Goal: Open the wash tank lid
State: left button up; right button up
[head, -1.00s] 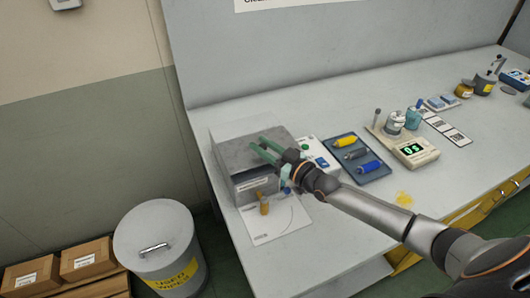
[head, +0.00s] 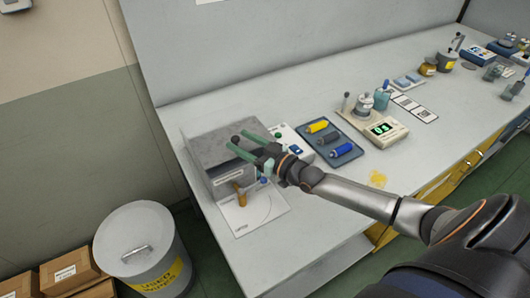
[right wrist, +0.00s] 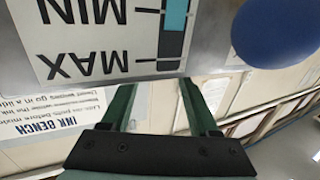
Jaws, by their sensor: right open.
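The wash tank (head: 196,172) is a grey metal box at the left end of the bench. Its flat, speckled grey lid (head: 205,147) lies level on top and looks shut. My right gripper (head: 236,139) has green fingers, spread open and empty, and in the head view they overlap the tank's top. I cannot tell whether they touch it. In the right wrist view the open fingers (right wrist: 157,88) point at a metal face with an upside-down MIN/MAX label (right wrist: 95,35). A blue round knob (right wrist: 280,30) is beside it. My left gripper is out of view.
A brass tap (head: 240,196) and white sheet (head: 250,212) are in front of the tank. A tray of coloured cartridges (head: 333,141) and a scale (head: 385,130) stand to the right. A lidded bin (head: 140,250) stands on the floor at left.

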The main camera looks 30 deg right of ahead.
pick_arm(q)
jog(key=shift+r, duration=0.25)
pick_arm(e)
jog(key=v, duration=0.9)
jog(key=shift+s, duration=0.35)
jog(key=shift+d, duration=0.1)
